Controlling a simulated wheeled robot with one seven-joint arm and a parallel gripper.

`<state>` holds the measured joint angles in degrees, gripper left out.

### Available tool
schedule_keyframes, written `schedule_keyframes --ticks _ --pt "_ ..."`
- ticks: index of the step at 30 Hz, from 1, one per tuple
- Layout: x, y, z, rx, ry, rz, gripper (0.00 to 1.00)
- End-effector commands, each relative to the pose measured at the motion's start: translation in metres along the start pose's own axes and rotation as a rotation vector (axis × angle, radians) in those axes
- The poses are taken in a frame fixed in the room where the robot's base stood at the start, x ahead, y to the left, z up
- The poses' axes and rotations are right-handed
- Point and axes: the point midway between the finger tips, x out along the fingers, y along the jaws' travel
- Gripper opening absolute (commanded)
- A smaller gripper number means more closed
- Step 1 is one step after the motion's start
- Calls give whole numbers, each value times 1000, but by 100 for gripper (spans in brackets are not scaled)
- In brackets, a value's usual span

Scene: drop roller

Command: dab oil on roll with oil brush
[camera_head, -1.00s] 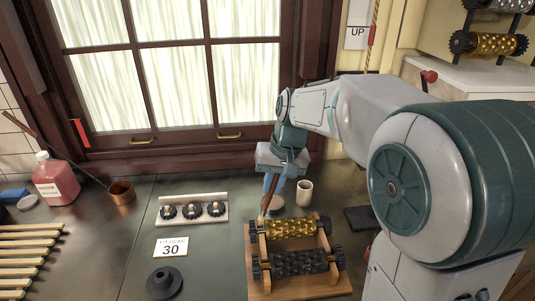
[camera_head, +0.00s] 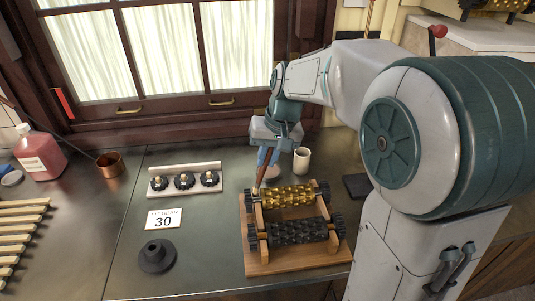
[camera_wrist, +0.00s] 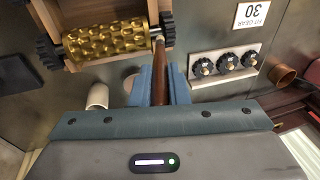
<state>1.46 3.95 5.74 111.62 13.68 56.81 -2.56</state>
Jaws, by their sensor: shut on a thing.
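The brass roll (camera_head: 288,196) lies across a wooden stand (camera_head: 262,265) on the counter, with a dark roll (camera_head: 297,233) in front of it. The brass roll also shows in the wrist view (camera_wrist: 108,40). My gripper (camera_head: 266,160) is shut on the brown handle of the oil brush (camera_head: 262,172), above the left end of the brass roll. In the wrist view the handle (camera_wrist: 159,75) runs between my blue fingers (camera_wrist: 159,85). The brush tip is at the roll's end by the gear; I cannot tell whether it touches.
A rack of small gears (camera_head: 184,181), a card reading 30 (camera_head: 163,219) and a black flanged part (camera_head: 157,256) stand to the left. A copper pot (camera_head: 109,165) and a pink bottle (camera_head: 40,153) are farther left. A white cup (camera_head: 301,160) stands behind the stand.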

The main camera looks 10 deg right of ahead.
Motion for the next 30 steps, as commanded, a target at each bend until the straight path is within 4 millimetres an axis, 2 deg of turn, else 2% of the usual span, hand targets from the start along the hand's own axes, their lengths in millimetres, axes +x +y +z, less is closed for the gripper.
schedule_keyframes --ticks 4,30 --pt "9 2 1 0 0 0 0" --pt "15 3 2 0 0 0 0"
